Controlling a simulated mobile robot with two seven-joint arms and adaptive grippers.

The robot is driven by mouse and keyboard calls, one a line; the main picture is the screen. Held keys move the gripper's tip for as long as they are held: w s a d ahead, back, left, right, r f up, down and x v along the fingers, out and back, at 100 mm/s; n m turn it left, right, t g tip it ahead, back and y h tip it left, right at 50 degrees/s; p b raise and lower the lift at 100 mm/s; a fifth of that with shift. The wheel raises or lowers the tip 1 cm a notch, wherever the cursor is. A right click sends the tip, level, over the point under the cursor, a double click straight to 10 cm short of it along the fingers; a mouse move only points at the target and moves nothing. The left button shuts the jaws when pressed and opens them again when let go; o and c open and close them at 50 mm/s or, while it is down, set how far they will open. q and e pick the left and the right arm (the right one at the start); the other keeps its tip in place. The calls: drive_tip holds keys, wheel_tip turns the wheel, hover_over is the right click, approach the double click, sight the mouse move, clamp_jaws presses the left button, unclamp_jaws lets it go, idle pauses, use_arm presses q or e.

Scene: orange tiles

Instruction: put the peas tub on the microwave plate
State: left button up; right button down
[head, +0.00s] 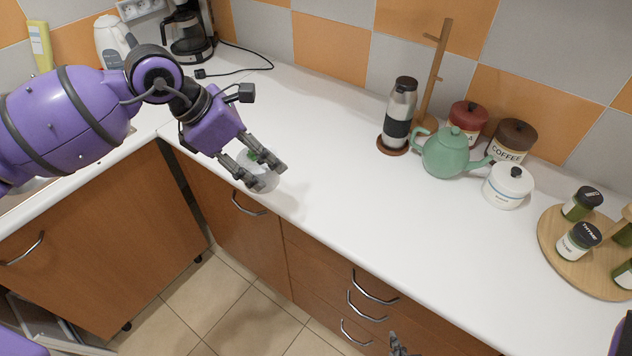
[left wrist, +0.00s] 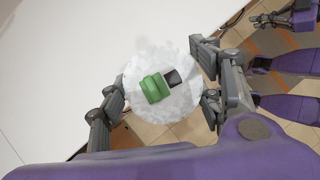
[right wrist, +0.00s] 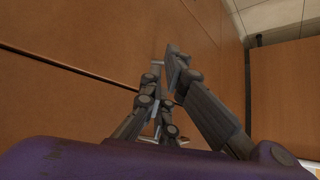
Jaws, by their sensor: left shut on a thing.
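The peas tub (head: 268,182) is a small pale round tub with a bit of green showing, at the counter's front edge in the head view. My left gripper (head: 262,172) is shut on it, one finger on each side. In the left wrist view the tub (left wrist: 142,125) is a whitish, mottled disc with a green and a dark patch on top, between the fingers. Whether it touches the counter I cannot tell. My right gripper (right wrist: 168,72) is low in front of the cabinet fronts; its tips are close together, with no object visible between them. No microwave plate is in view.
The white counter (head: 350,215) is clear in the middle. At the back stand a steel flask (head: 400,112), green teapot (head: 447,154), red canister (head: 468,118), coffee canister (head: 512,140) and white pot (head: 508,187). A round wooden spice stand (head: 560,220) is at right; a coffee maker (head: 187,35) is back left.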

use_arm(q)
drive_tip(key=shift+w+d+r+n+t, duration=0.25)
drive_tip(key=shift+r+n, duration=0.1)
drive_tip(key=shift+n, duration=0.25)
drive_tip(key=shift+w+d+r+n+t, duration=0.2)
drive_tip(key=shift+r+n+t, duration=0.1)
drive_tip(key=shift+n, duration=0.3)
drive_tip(key=shift+y, duration=0.3)
drive_tip(key=shift+w+d+f, duration=1.55)
drive_tip(key=shift+d+f, duration=0.15)
drive_tip(key=shift+f, duration=0.45)
drive_tip(key=shift+w+d+f, duration=1.6)
drive_tip(key=shift+d+f, duration=0.1)
drive_tip(key=shift+f, duration=0.45)
drive_tip(key=shift+w+d+f, duration=1.55)
drive_tip(key=shift+d+f, duration=0.15)
drive_tip(key=shift+f, duration=0.45)
drive_tip(key=shift+f, duration=0.1)
drive_tip(key=o, duration=1.4)
drive_tip(key=shift+f, duration=0.1)
